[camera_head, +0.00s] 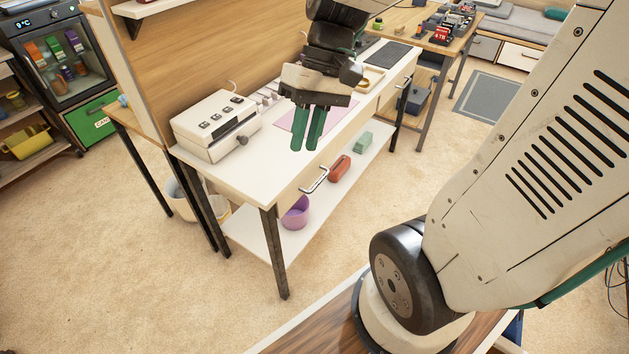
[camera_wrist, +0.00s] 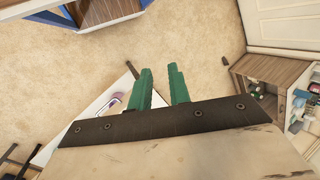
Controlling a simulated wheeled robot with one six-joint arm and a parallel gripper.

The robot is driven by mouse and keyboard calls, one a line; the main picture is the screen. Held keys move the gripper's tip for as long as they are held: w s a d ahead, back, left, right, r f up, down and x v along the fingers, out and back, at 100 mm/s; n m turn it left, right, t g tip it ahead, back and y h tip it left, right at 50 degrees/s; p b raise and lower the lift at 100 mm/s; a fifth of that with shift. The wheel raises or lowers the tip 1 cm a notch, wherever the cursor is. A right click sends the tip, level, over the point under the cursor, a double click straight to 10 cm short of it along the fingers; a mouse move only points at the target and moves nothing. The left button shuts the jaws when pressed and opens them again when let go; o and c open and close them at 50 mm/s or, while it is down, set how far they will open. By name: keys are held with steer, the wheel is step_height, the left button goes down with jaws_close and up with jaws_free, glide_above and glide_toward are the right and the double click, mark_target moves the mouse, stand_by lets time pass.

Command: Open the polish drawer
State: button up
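A white workbench (camera_head: 222,176) has drawer fronts along its front edge. The nearer drawer (camera_head: 296,192) has a silver bar handle (camera_head: 314,180) and looks shut. A second handle (camera_head: 407,82) shows farther along the same edge. I cannot read any label that says which is the polish drawer. My gripper (camera_head: 304,149) hangs above the bench's front edge, pointing down, above and apart from the nearer handle. Its two green fingers are parallel with an empty gap.
A white box with buttons (camera_head: 216,125) and a pink mat (camera_head: 298,118) are on the bench. The lower shelf holds a purple bowl (camera_head: 296,213), a red block (camera_head: 339,168) and a green block (camera_head: 363,141). The floor in front is clear.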

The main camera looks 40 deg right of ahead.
steer(key=w+d+f+m+t+y, duration=0.1)
steer(key=w+d+f+m+y, duration=0.1)
steer(key=w+d+f+y, duration=0.5)
steer(key=m+t, duration=0.8)
steer(key=t, duration=0.4)
glide_toward(319, 181)
steer(key=x, duration=0.2)
steer(key=shift+h, duration=0.4)
steer(key=x, duration=0.8)
steer(key=shift+a+f, duration=0.1)
steer(key=shift+c, duration=0.3)
jaws_close()
